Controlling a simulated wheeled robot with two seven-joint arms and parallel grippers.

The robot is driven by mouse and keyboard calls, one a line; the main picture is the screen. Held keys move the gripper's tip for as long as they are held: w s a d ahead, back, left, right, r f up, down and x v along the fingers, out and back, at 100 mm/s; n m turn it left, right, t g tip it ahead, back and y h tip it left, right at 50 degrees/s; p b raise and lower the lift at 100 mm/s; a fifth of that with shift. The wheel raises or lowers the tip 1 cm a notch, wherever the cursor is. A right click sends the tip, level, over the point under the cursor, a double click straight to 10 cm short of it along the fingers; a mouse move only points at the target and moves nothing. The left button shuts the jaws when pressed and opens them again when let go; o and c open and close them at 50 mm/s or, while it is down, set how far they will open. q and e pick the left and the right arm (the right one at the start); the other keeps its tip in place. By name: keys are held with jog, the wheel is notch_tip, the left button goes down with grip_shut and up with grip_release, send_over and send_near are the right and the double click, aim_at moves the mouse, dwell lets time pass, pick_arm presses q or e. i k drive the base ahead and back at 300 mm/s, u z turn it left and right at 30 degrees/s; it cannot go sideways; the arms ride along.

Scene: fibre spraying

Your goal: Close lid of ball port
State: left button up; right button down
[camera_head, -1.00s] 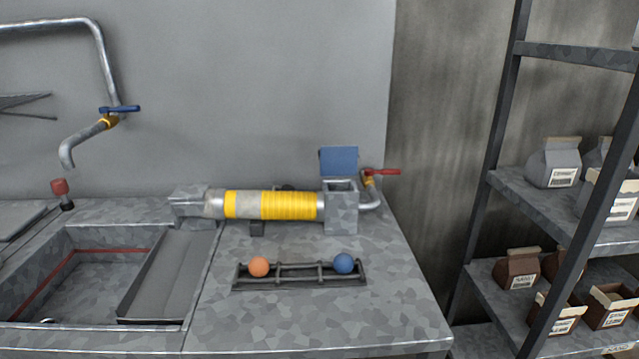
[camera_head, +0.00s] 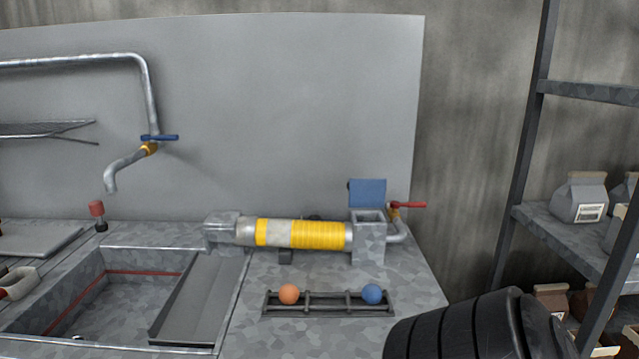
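The ball port (camera_head: 369,243) is a grey box at the right end of a horizontal pipe with a yellow section (camera_head: 300,234). Its blue lid (camera_head: 367,193) stands upright at the back of the box, so the top opening shows. A red-handled valve (camera_head: 406,205) is just right of the port. A black ribbed part of my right arm shows at the bottom right, in front of the counter. Neither of my grippers is in view.
A rack (camera_head: 330,311) on the counter holds an orange ball (camera_head: 289,294) and a blue ball (camera_head: 372,294) in front of the pipe. A sink (camera_head: 100,300) with a blue-handled tap (camera_head: 159,137) is at the left. Metal shelves (camera_head: 545,222) with bags stand at the right.

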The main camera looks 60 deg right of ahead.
aim_at(363, 193)
jog(key=u, duration=0.05)
jog(key=k, duration=1.2)
jog(key=z, duration=1.35)
jog(key=i, duration=0.4)
jog(key=z, duration=0.05)
